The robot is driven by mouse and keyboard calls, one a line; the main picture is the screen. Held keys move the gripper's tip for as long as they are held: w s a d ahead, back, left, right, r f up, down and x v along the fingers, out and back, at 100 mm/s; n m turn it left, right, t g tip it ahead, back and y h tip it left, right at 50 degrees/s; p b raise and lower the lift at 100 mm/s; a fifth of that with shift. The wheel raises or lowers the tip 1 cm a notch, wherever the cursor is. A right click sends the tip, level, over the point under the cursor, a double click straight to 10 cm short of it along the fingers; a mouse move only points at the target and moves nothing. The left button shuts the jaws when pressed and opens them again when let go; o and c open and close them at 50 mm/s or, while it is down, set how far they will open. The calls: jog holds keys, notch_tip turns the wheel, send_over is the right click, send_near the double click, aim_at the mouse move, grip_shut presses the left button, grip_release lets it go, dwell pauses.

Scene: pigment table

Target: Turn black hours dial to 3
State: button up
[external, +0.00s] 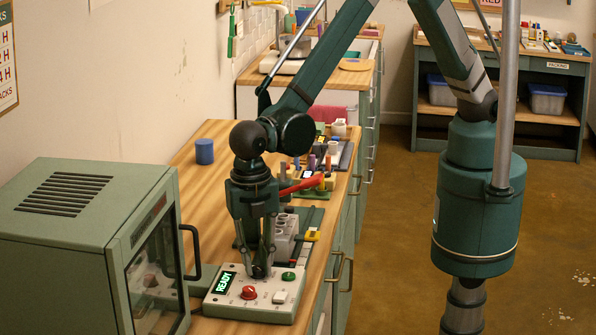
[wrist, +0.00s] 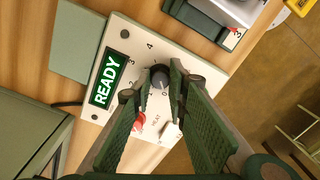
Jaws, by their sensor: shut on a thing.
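The black hours dial (wrist: 159,77) sits on a white control panel (wrist: 118,45), with numbers around it; a 4, a 3 and a 0 can be read in the wrist view. My gripper (wrist: 160,85) points down over the panel with its fingers shut on the dial, one finger on each side. In the external view my gripper (external: 260,272) reaches the panel (external: 230,301) and hides the dial. The dial's pointer is too small to read surely. A green display reading READY (wrist: 108,80) lies to the left of the dial.
A red knob (external: 249,292), a white switch (external: 280,297) and a green button (external: 289,276) share the panel. A green oven-like cabinet (external: 90,240) with a handle stands close at left. A tube rack (external: 285,235) stands behind the panel.

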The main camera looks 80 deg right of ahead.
jog(key=m+b, duration=0.3)
jog(key=m, duration=0.3)
jog(key=m+b, duration=0.1)
jog(key=m, duration=0.2)
jog(key=shift+d+m, duration=0.1)
jog(key=shift+m, duration=0.3)
jog(key=m+b, duration=0.1)
jog(key=m, duration=0.2)
jog(key=shift+m, duration=0.4)
jog(key=m+b, duration=0.1)
jog(key=m, duration=0.5)
jog(key=shift+y+b, duration=0.3)
jog(key=shift+b, duration=0.05)
jog(key=m, duration=0.7)
jog(key=shift+s+t+b, duration=0.1)
jog(key=shift+t+b, duration=0.2)
jog(key=shift+b, duration=0.1)
jog(key=o, duration=0.9)
